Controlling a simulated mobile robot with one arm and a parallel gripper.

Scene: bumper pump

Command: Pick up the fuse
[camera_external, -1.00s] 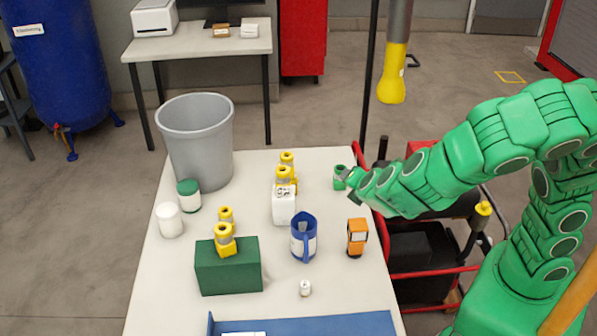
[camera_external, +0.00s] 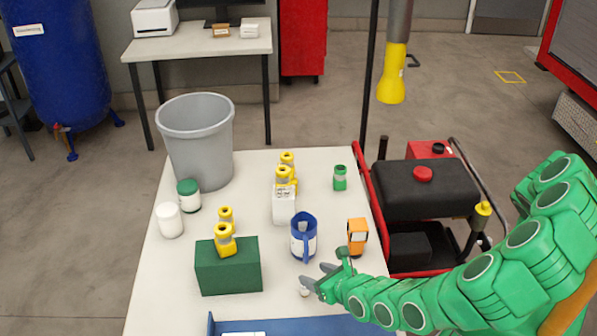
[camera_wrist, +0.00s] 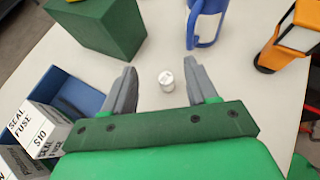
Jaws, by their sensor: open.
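The fuse (camera_wrist: 167,80) is a small white cylinder standing on the table. In the wrist view it sits between and just ahead of the two grey fingertips, closer to the right one. In the external view the fuse (camera_external: 304,291) is mostly hidden by my fingers, with only a bit of white showing. My gripper (camera_external: 313,278) is low over the front part of the table. It is open and empty; in the wrist view my gripper (camera_wrist: 161,75) has its fingers spread wide, and neither visibly touches the fuse.
A green block (camera_external: 228,279) stands left of the fuse. A blue mug (camera_external: 304,240) and an orange meter (camera_external: 357,234) stand behind it. A blue tray (camera_external: 290,325) is at the front edge, with boxes labelled "SEAL FUSE" (camera_wrist: 45,120). The tabletop right around the fuse is clear.

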